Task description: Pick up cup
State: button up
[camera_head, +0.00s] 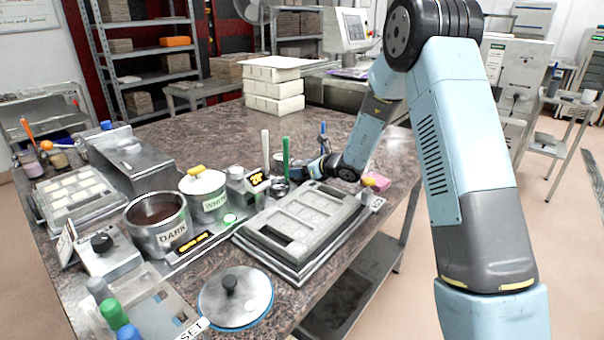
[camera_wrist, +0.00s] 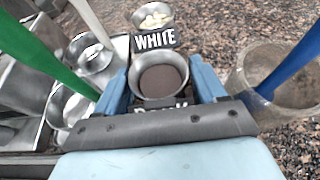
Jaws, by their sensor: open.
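In the wrist view a small metal cup with dark brown contents (camera_wrist: 163,78) sits between the blue fingers of my gripper (camera_wrist: 161,88). The fingers are open, one on each side of it, and I cannot tell whether they touch it. Its label is mostly hidden by the gripper body; only the tops of letters show. A second metal cup with pale pieces (camera_wrist: 153,18), labelled WHITE, stands just beyond. In the head view my gripper (camera_head: 304,170) is low over the table behind the grey mould tray, and the small cups there are mostly hidden.
A green-handled tool (camera_wrist: 45,52) and a white-handled one stand in metal holders at left. A clear cup (camera_wrist: 262,95) with a blue handle stands close at right. The head view shows the mould tray (camera_head: 300,222), DARK pot (camera_head: 160,225) and WHITE pot (camera_head: 205,195) nearby.

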jog(key=c, duration=0.8)
jog(key=shift+r, duration=0.55)
jog(key=shift+c, duration=0.2)
jog(key=r, duration=0.2)
jog(key=shift+s+d+r, duration=0.1)
jog(key=shift+s+r, duration=0.1)
jog(key=shift+r, duration=0.15)
jog(key=s+d+r, duration=0.3)
jog(key=s+r, duration=1)
jog(key=r, duration=0.1)
jog(key=shift+d+r, duration=0.15)
jog(key=shift+d, duration=0.2)
